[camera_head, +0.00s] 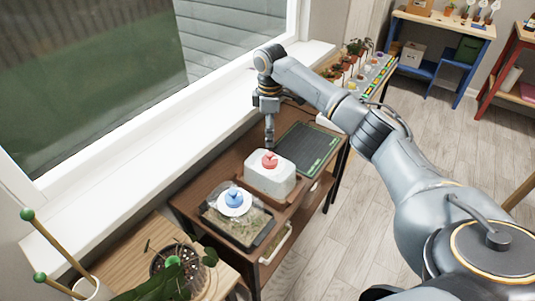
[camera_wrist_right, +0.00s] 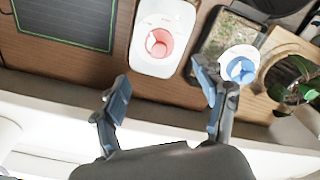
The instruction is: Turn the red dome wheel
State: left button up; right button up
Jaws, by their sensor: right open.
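The red dome wheel (camera_head: 269,161) sits on top of a white dome (camera_head: 270,183) on the brown wooden cart. In the right wrist view the red wheel (camera_wrist_right: 159,43) lies ahead of and between the two fingers, on the white dome (camera_wrist_right: 152,69). My right gripper (camera_head: 269,137) points down just behind the white dome in the head view. My left gripper is not in view.
A clear dome with a blue wheel (camera_head: 234,199) covers a tray beside the white dome; its blue wheel (camera_wrist_right: 240,69) is near one finger. A dark green-edged mat (camera_head: 306,146) lies on the other side. The window sill (camera_head: 165,140) runs behind. A potted plant (camera_head: 178,262) stands nearer.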

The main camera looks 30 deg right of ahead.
aim_at(270, 153)
notch_tip(270, 153, down, 6)
jog(key=shift+f+p, duration=0.1)
jog(key=shift+p, duration=0.25)
notch_tip(270, 153, down, 4)
jog(key=shift+r, duration=0.2)
jog(key=shift+f, duration=0.6)
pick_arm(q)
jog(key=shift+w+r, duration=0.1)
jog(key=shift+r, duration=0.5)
pick_arm(e)
jog(key=shift+w, duration=0.1)
jog(key=shift+c, duration=1.3)
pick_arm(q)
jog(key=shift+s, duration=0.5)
pick_arm(e)
jog(key=c, duration=0.9)
